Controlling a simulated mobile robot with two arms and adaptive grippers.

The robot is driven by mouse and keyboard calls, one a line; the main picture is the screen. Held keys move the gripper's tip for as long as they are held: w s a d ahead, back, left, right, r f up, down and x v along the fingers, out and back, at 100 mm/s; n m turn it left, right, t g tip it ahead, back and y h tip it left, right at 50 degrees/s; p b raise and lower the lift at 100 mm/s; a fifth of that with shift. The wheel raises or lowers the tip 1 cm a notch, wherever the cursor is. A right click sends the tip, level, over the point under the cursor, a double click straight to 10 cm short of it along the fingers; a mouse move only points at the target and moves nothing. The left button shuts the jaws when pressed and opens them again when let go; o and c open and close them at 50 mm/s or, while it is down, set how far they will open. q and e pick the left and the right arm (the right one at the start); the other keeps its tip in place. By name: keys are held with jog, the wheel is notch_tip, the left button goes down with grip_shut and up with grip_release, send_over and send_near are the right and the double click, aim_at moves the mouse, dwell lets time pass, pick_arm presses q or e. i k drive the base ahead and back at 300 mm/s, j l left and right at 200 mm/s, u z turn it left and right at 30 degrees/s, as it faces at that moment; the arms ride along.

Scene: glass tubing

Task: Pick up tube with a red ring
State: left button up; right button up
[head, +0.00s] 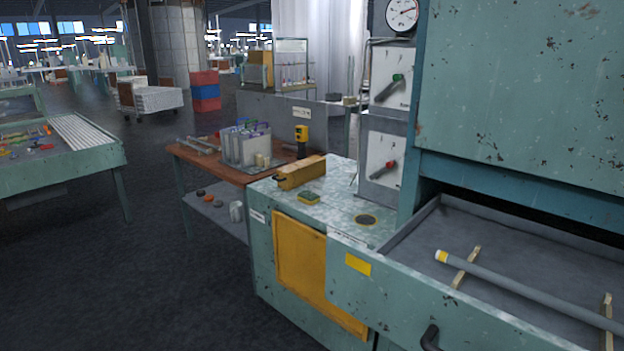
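A grey tube (530,292) lies in the open drawer (420,232) at the lower right, resting across two light wooden strips (467,266). Its near left end carries a yellow band (441,256) with a pale tip. Its right end runs out of the picture. I see no red ring on it. Several thin tubes (198,145) lie on the brown table at the centre left, too small to make out any ring colour. Neither of my grippers is in view.
The green machine (520,90) rises above the drawer. A bench (345,197) with a yellow block (301,172) joins it. The brown table (190,156) holds a grey rack (246,145). Another green table (60,168) stands at far left. Open dark floor (150,270) lies between.

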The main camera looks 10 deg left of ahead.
aim_at(207, 144)
jog(key=i+j+u, duration=0.25)
jog(key=u, duration=0.15)
jog(key=i+j+u, duration=0.2)
jog(key=i+u, duration=0.25)
jog(key=i+j+u, duration=0.15)
jog(key=u, duration=0.25)
jog(key=i+u, duration=0.45)
jog(key=i+z, duration=0.3)
jog(key=i, duration=0.35)
jog(key=i+z, duration=0.3)
jog(key=i, duration=0.35)
jog(key=i+l, duration=0.3)
jog(key=i, duration=0.2)
jog(key=i+l+z, duration=0.1)
jog(key=i+l, duration=0.2)
jog(key=i, duration=0.2)
